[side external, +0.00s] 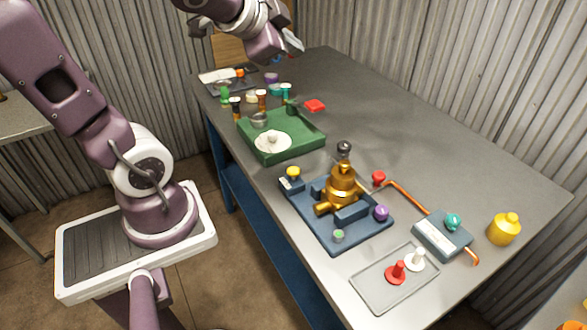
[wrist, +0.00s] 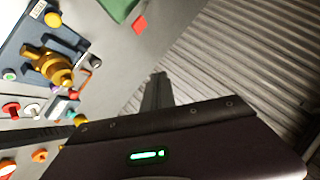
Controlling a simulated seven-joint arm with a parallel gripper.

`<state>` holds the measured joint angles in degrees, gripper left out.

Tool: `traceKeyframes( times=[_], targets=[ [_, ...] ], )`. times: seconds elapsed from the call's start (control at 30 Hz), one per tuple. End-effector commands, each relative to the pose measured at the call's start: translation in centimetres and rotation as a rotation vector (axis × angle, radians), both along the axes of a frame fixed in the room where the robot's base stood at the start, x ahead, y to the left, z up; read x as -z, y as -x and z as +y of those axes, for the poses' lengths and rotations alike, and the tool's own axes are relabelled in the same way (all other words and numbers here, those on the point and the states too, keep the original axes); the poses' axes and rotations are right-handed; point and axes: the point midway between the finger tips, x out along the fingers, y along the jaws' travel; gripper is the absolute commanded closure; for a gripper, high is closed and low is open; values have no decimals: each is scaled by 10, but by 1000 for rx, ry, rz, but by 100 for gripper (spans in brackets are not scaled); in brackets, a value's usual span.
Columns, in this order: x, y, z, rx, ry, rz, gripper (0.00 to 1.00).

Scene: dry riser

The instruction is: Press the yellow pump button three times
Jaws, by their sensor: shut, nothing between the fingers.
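The yellow pump button (side external: 293,172) is a round knob on a small block at the left corner of the blue base plate (side external: 330,243). In the wrist view the yellow button (wrist: 52,19) is near the top left. A brass valve body (side external: 341,188) stands on the same plate; it also shows in the wrist view (wrist: 52,66). My gripper (side external: 296,42) is shut and empty, high above the far part of the table and well away from the button. In the wrist view its dark fingers (wrist: 159,84) point up the picture, partly against the corrugated wall.
A green tray (side external: 300,150) lies behind the blue plate, with several small bottles around it. A red knob (side external: 378,177), purple knob (side external: 381,212), grey tray (side external: 375,300), teal-knobbed box (side external: 440,240) and yellow canister (side external: 504,230) are nearby. The table's far right is clear.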

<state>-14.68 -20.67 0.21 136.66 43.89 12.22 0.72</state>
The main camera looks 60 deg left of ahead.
Motion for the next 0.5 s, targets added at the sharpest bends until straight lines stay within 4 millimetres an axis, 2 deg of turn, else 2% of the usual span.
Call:
traceKeyframes(
  times=[0.03,0.1,0.17,0.2,0.27,0.33,0.4,0.5],
  targets=[
    [3,-21,11,80,-76,2,100],
    [14,-51,18,275,-188,9,100],
    [34,-66,16,467,-239,36,100],
    [51,-68,12,602,-248,60,100],
    [78,-62,3,798,-227,95,100],
    [102,-44,-6,976,-176,130,100],
    [119,-25,-13,1107,-116,156,100],
    [133,0,-19,1236,-41,179,100]
  ],
)
